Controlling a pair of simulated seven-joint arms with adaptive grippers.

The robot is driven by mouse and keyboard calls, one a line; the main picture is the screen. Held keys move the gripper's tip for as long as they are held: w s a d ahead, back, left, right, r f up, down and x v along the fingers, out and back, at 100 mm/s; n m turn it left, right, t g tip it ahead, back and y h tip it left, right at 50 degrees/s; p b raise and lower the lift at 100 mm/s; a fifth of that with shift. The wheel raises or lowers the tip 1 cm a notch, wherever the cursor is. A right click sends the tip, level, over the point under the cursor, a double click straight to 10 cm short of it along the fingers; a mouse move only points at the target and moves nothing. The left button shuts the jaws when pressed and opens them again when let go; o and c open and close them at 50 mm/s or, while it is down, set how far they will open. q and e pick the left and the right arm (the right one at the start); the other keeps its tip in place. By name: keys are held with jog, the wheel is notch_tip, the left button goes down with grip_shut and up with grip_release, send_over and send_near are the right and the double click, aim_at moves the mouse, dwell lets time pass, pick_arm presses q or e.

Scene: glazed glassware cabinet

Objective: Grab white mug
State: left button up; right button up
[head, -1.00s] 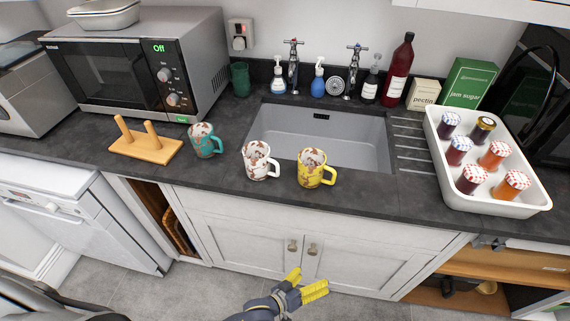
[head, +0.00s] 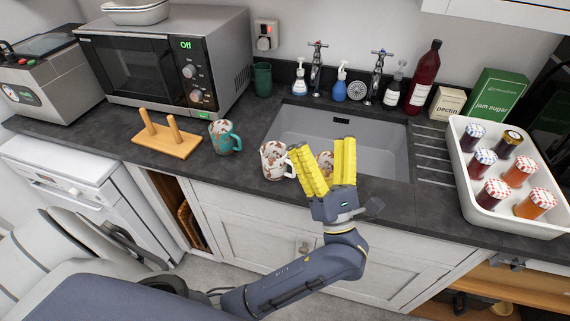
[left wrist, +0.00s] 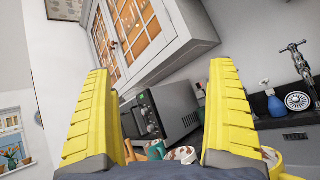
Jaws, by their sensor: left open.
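The white mug (head: 274,161), with brown stains, stands upright on the dark counter in front of the sink, its handle to the right. My left gripper (head: 327,160) is open and empty, its yellow fingers raised just right of the white mug in the head view and covering most of the yellow mug (head: 325,160). A teal mug (head: 223,138) stands to the left of the white one. In the left wrist view, the open fingers (left wrist: 159,115) frame the space ahead, and the white mug (left wrist: 184,154) shows low between them. My right gripper is not in view.
A wooden peg stand (head: 166,141) is left of the teal mug, before the microwave (head: 140,70). The sink (head: 285,125) lies behind the mugs. A white tray (head: 470,205) of jam jars stands at the right.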

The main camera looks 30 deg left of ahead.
pick_arm(q)
jog(key=w+a+f+n+g, duration=0.1)
jog(key=a+f+n+g, duration=0.2)
jog(key=a+n+g, duration=0.3)
jog(key=n+g+h, duration=0.1)
jog(key=g+h, duration=0.5)
jog(key=h, duration=0.1)
send_near(280, 160)
jog(key=x, duration=0.5)
jog(key=shift+w+a+f, duration=0.15)
jog(key=shift+a+f, duration=0.05)
jog(key=shift+f, duration=0.05)
jog(key=shift+x, duration=3.75)
jog(key=shift+d+f, duration=0.1)
jog(key=c, duration=1.5)
jog(key=shift+c, duration=0.2)
jog(key=shift+r, duration=0.2)
